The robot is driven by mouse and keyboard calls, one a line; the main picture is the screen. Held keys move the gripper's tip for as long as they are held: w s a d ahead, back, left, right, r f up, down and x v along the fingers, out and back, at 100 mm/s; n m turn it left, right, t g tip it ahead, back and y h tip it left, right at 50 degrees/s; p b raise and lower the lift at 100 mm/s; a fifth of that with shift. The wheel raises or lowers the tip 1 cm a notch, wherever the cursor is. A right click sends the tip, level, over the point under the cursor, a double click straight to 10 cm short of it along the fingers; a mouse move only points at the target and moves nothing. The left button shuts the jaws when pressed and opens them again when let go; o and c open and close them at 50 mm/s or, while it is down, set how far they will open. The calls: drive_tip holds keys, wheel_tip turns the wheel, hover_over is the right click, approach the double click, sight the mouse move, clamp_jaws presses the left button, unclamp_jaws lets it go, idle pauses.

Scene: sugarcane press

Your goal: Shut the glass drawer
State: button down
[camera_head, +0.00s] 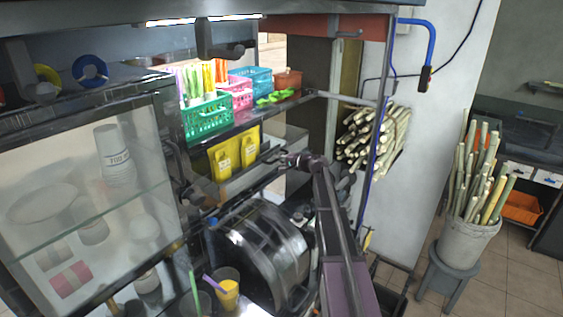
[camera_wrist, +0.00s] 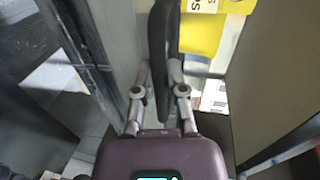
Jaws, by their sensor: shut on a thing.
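My gripper (camera_head: 288,158) is at the end of my purple-grey arm, near the middle of the head view. In the wrist view, my gripper (camera_wrist: 160,85) is shut on an upright black handle (camera_wrist: 161,45), with a finger on either side of it. A glass-fronted case (camera_head: 85,210) with cups inside fills the left of the head view. A grey drawer-like box (camera_head: 250,181) lies just left of my gripper, below the yellow packs. I cannot tell for certain which of these the held handle belongs to, or how far the drawer stands out.
Yellow packs (camera_head: 222,159) and a shelf with a green basket (camera_head: 208,119) and a pink basket (camera_head: 237,93) are close by. A dark metal drum (camera_head: 265,252) and a cup of yellow juice (camera_head: 228,289) stand below.

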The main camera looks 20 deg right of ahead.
drive_tip(key=shift+w+a, duration=0.15)
drive_tip(key=shift+w, duration=0.1)
drive_tip(key=shift+r, duration=0.1)
drive_tip(key=c, duration=0.7)
unclamp_jaws()
drive_tip(key=shift+w+a, duration=0.15)
drive_tip(key=shift+s+d, duration=0.2)
drive_tip(key=shift+s, duration=0.05)
